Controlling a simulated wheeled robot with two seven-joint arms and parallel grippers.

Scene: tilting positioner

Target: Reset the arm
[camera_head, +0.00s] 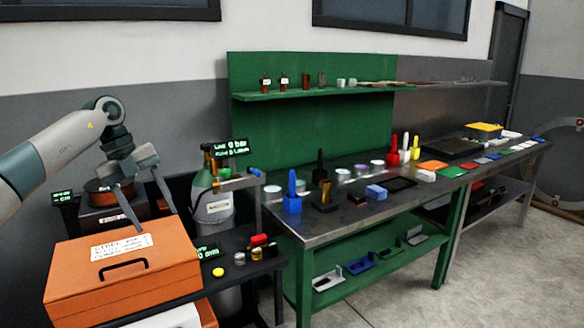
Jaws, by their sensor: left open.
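My left arm (60,147) comes in from the left, and my left gripper (150,212) points downward with its two fingers spread. It is open and nothing shows between its fingers. It hangs behind and above the right side of an orange case (165,272) with a black handle and a white label. I cannot tell how far the fingertips are from the case. My right gripper is not in view. No tilting positioner can be made out for sure.
A dark side table (262,290) with small parts and a gas cylinder (213,212) stand right of the case. A green workbench (330,232) holds several tools and blocks, with a shelf (320,92) above. A second bench (515,152) continues right. Grey floor (500,260) is clear at the lower right.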

